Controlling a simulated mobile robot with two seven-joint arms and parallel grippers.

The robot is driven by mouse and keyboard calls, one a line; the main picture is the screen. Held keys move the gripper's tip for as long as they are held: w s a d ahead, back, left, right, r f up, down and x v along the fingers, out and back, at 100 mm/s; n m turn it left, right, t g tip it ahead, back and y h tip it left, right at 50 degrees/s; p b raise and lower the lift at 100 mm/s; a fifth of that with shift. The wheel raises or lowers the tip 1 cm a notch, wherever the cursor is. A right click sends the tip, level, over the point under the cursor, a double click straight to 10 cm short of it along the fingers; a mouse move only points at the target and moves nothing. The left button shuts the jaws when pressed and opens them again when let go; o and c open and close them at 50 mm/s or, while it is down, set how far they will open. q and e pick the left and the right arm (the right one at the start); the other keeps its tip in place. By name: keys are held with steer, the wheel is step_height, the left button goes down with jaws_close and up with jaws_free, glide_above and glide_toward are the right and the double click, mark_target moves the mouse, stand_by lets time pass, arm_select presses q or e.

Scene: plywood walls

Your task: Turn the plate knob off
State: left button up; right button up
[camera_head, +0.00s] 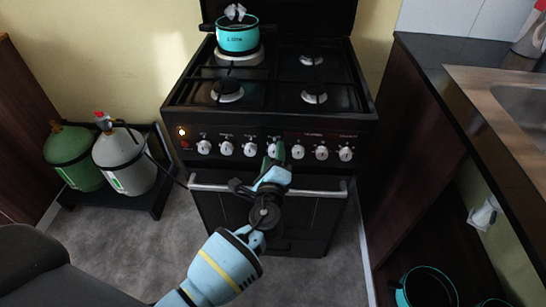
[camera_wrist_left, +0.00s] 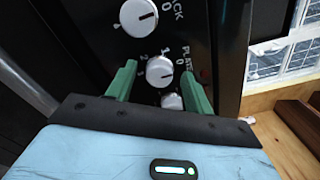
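The stove (camera_head: 330,128) has a row of several white knobs on its front panel. In the left wrist view the plate knob (camera_wrist_left: 160,71) is white and round, with numbers around it and the PLATE label to its right. A dark mark crosses its face, roughly sideways; its exact setting is hard to read. My left gripper (camera_head: 274,155) is in front of the middle of the knob row. In the left wrist view its green fingers (camera_wrist_left: 160,82) are apart, one on each side of the plate knob. I cannot tell whether they touch it. My right gripper is not in view.
A teal pot (camera_head: 237,40) stands on the back left burner. An orange light (camera_head: 181,132) glows on the panel's left. The oven handle (camera_head: 320,188) sticks out below the knobs. Gas cylinders (camera_head: 125,163) stand on the left; a counter (camera_head: 440,110) is on the right.

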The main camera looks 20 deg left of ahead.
arm_select(q)
steer(key=shift+s, duration=0.25)
steer(key=v, duration=0.7)
steer(key=shift+s+d, duration=0.1)
steer(key=shift+s, duration=0.05)
stand_by(0.3)
